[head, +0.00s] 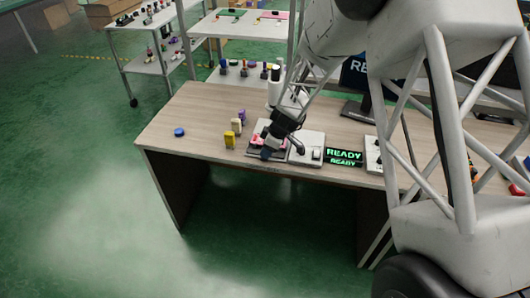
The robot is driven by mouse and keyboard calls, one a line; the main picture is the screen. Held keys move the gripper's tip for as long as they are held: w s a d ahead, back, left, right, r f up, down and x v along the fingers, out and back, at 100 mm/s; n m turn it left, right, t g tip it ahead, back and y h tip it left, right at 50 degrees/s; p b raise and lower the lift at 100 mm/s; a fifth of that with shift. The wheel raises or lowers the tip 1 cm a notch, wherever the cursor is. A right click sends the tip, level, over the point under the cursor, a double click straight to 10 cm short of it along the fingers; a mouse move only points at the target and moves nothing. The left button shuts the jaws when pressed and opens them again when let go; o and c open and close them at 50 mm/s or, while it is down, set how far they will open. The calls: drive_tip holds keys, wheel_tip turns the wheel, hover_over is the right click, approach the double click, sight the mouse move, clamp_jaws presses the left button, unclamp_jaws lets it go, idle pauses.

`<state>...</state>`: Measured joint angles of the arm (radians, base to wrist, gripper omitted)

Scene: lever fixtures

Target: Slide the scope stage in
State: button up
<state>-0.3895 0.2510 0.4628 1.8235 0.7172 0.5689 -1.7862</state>
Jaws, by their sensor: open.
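My gripper (270,148) reaches down over the front middle of the desk, with its dark body above a flat fixture. The fixture's light base plate (254,150) carries pink parts (257,139), and the gripper covers much of it. I take this fixture to be the scope stage, but it is too small and hidden to tell how far in it sits. The fingertips are close to the pink parts; I cannot tell whether they touch. My gripper is open, with nothing clearly held in it.
Beside the fixture are a white switch plate (307,148) and a green READY display (344,157). Yellow (229,140), cream (236,126) and purple (242,115) pieces stand to the left, with a blue disc (179,132) farther left. The desk's left (190,112) is mostly clear. A monitor (358,80) stands behind.

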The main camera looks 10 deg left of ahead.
drive_tip(key=shift+x, duration=1.15)
drive_tip(key=shift+c, duration=0.2)
clamp_jaws()
